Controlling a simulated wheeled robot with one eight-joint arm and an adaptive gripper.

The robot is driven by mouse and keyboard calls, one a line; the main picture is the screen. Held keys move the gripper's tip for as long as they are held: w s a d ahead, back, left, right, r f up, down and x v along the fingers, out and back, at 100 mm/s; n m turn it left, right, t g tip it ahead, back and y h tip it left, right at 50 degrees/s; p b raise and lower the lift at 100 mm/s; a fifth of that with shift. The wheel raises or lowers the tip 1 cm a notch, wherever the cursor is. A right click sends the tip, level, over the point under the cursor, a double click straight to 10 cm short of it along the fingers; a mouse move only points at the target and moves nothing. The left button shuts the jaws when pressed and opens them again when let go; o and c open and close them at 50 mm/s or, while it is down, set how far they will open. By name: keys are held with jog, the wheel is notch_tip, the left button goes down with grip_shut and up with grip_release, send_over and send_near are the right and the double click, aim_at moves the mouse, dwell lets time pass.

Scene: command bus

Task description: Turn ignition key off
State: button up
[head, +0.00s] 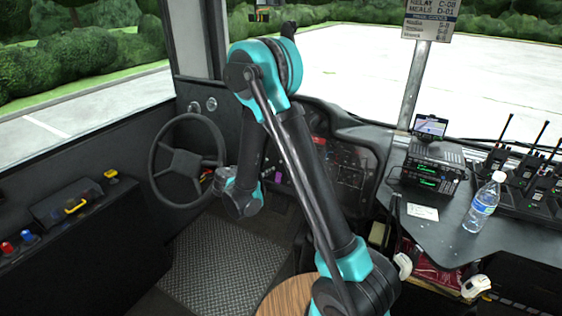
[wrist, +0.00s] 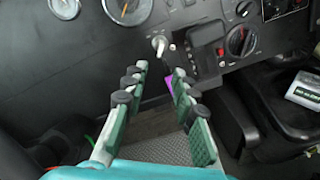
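The ignition key (wrist: 159,43) shows in the wrist view as a small pale key in the dark dashboard, near the top centre. A purple tag (wrist: 170,86) hangs below it, and a small purple patch (head: 278,178) beside my arm in the head view looks like the same tag. My gripper (wrist: 160,70) is open and empty. Its two green fingers point at the dashboard, and in the picture the key lies just beyond the gap between their tips. The right finger is close to the tag; I cannot tell whether they touch.
A dial (wrist: 241,41) and switches sit right of the key, gauges (wrist: 127,8) to its upper left. The steering wheel (head: 187,160) is left of my arm. A side counter (head: 445,225) at the right holds a water bottle (head: 483,203) and radios. Ribbed floor (head: 230,260) is clear.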

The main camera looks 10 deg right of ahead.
jog(key=x, duration=1.4)
jog(key=shift+w+d, duration=0.1)
grip_shut()
